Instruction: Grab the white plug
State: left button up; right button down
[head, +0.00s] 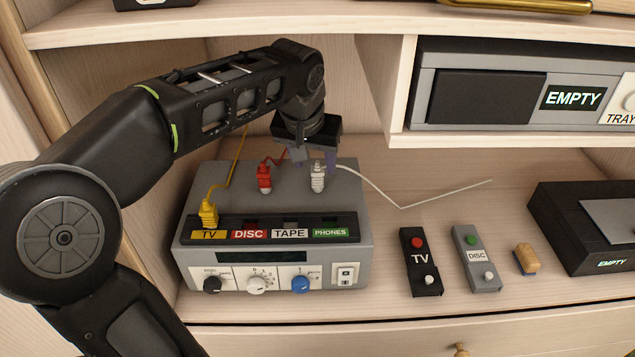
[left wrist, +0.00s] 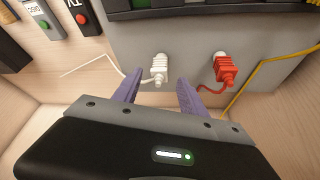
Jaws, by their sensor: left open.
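The white plug (head: 318,180) lies on the top of the grey switch box (head: 220,175), with its white cord running off to the right. It also shows in the left wrist view (left wrist: 159,68), just beyond the gap between my fingertips. My left gripper (head: 315,161) is open, its purple fingers pointing down at the rear of the plug. In the left wrist view the fingers (left wrist: 159,84) stand apart on either side of the cord end of the plug, with nothing clamped. My right gripper is not in view.
A red plug (head: 264,178) lies beside the white one, to the left in the head view. A yellow plug (head: 208,213) sits at the TV slot. A shelf (head: 330,25) overhangs above. Two remotes (head: 420,262) (head: 475,258) and a black box (head: 575,230) stand to the right.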

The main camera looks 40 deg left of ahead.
aim_at(317, 170)
pick_arm(q)
jog(key=shift+f, duration=0.1)
jog(key=b+x, duration=0.1)
jog(key=x, duration=0.4)
jog(key=shift+w+a+b, duration=0.1)
jog(key=shift+w+b, duration=0.05)
jog(key=shift+b, duration=0.15)
jog(key=shift+c, duration=0.4)
grip_shut()
